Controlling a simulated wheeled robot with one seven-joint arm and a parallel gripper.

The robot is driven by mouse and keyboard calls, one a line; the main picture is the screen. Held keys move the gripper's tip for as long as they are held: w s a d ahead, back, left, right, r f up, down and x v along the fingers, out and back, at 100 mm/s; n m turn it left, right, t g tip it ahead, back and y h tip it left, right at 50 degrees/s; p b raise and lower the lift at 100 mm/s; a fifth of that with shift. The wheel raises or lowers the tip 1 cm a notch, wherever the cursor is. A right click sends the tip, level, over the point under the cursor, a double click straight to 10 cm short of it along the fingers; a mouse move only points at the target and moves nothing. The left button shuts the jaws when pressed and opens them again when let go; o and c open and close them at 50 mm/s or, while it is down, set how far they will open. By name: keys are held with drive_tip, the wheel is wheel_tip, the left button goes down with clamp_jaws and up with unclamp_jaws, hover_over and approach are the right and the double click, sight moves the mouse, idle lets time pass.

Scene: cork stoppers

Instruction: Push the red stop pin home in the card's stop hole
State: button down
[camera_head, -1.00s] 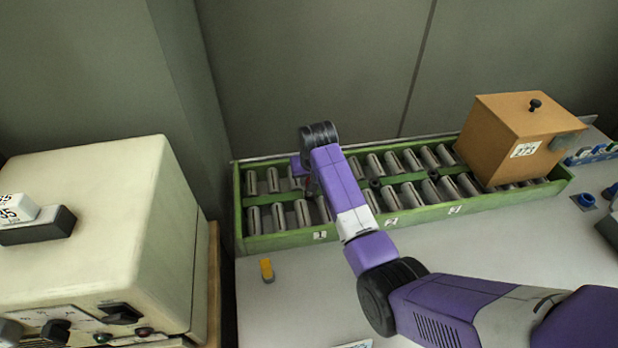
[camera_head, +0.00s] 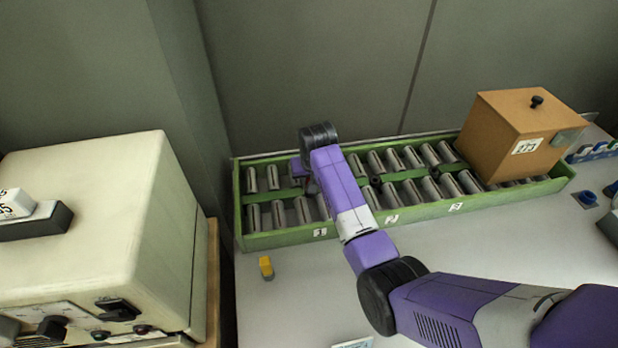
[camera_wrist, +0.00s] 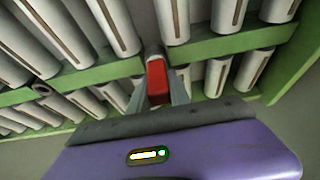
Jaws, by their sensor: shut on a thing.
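The red stop pin (camera_wrist: 157,80) shows in the wrist view between the two fingers of my gripper (camera_wrist: 159,92), which is shut on it. The pin's far end meets a grey-brown piece at the green middle rail (camera_wrist: 225,46); how deep it sits there cannot be told. The stop hole itself is hidden. In the head view my gripper (camera_head: 308,182) is over the left part of the green roller frame (camera_head: 285,238), mostly hidden by my arm. I cannot tell for certain which part is the card.
Grey rollers (camera_head: 278,214) lie close on both sides of the middle rail. A brown box (camera_head: 510,140) stands on the frame's right end. A small yellow-topped piece (camera_head: 266,266) stands on the table in front. A cream machine (camera_head: 90,230) is at left.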

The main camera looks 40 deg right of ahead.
drive_tip(key=c, duration=1.1)
unclamp_jaws()
drive_tip(key=shift+r, duration=0.1)
drive_tip(key=shift+b+v, duration=0.3)
drive_tip(key=shift+v, duration=3.55)
